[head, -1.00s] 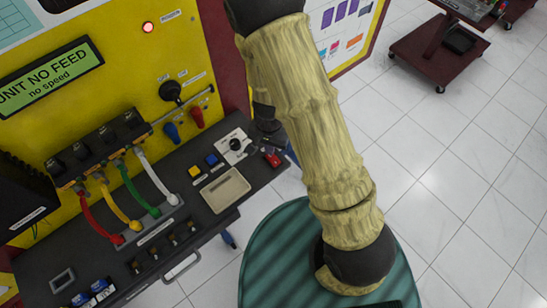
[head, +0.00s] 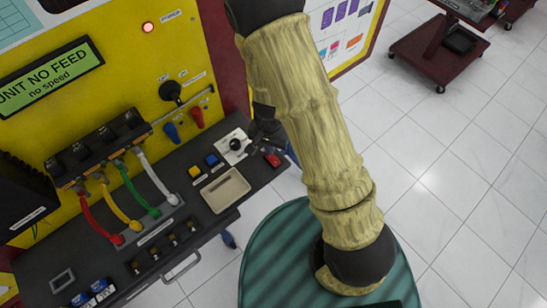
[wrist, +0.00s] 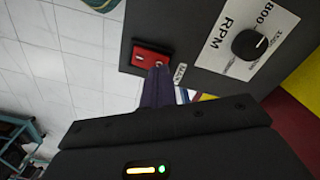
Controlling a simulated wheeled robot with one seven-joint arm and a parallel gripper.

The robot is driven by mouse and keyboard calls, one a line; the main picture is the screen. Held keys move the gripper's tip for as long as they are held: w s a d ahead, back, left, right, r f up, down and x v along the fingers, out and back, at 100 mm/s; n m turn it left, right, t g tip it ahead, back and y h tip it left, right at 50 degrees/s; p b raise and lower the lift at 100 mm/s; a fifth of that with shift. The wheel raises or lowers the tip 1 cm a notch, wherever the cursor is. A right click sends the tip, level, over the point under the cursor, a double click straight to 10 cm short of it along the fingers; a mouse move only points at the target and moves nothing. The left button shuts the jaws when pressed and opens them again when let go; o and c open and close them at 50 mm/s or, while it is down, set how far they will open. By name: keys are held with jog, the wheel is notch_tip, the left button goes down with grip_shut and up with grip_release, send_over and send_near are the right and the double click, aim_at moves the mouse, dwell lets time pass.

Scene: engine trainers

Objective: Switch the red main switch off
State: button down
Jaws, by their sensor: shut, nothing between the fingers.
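The red main switch (head: 272,160) sits at the right end of the dark console, beside the RPM dial. In the wrist view the switch (wrist: 152,59) is a red block near the panel edge, with a small label next to it. I cannot tell its position. My gripper (wrist: 158,72) is shut and empty, its dark fingertips just below the switch in the wrist view and overlapping its lower edge. I cannot tell whether they touch it. In the head view my gripper is mostly hidden behind my arm.
The RPM dial (wrist: 250,44) is close to the switch. Yellow and blue buttons (head: 203,165) and a beige tray (head: 226,190) lie to the left on the console. A red lamp (head: 148,27) glows on the yellow panel (head: 130,55).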

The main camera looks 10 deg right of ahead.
jog(key=shift+f+b, duration=0.8)
jog(key=shift+f, duration=0.15)
dwell(0.9)
notch_tip(320, 180, up, 7)
jog(key=p, duration=0.6)
jog(key=shift+r+p, duration=0.1)
jog(key=shift+p, duration=0.3)
dwell(0.5)
jog(key=s+d+r+n+t+b, duration=0.1)
jog(key=s+d+r+n, duration=0.1)
jog(key=d+r, duration=0.4)
jog(key=s+d+r+n+t+b, duration=0.1)
jog(key=s+d+r+n+b, duration=0.1)
jog(key=r, duration=0.8)
jog(key=s+d+n, duration=0.1)
jog(key=s+d, duration=0.1)
jog(key=d, duration=0.1)
jog(key=shift+d+r+t+b, duration=0.25)
jog(key=shift+d+t+b, duration=0.05)
jog(key=shift+d, duration=0.1)
